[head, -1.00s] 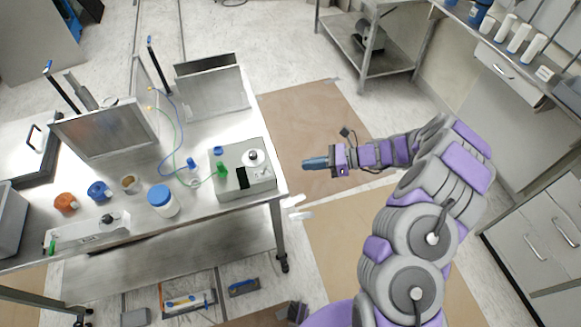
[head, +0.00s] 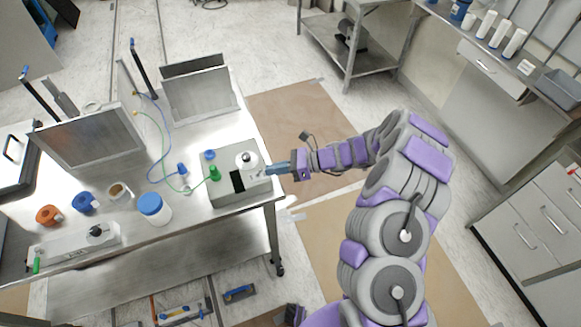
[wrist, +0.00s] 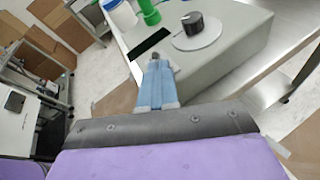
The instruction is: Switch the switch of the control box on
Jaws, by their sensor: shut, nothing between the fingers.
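The control box (head: 243,198) is a grey-white box at the right edge of the metal table. On its top are a black knob on a white disc (head: 246,160), a black slot or panel (head: 237,181) and a green fitting (head: 214,173). In the wrist view the knob (wrist: 193,24) and black panel (wrist: 150,43) lie just beyond my fingertips. A small grey switch lever (wrist: 154,58) shows at the fingertips; whether they touch it I cannot tell. My gripper (head: 268,169) has blue fingers, shut and empty, at the right edge of the box; it also shows in the wrist view (wrist: 156,68).
The metal table (head: 130,223) also holds a white jar with a blue lid (head: 153,207), orange and blue rolls, upright panels and a second grey box with a knob (head: 75,246). Floor right of the table is open.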

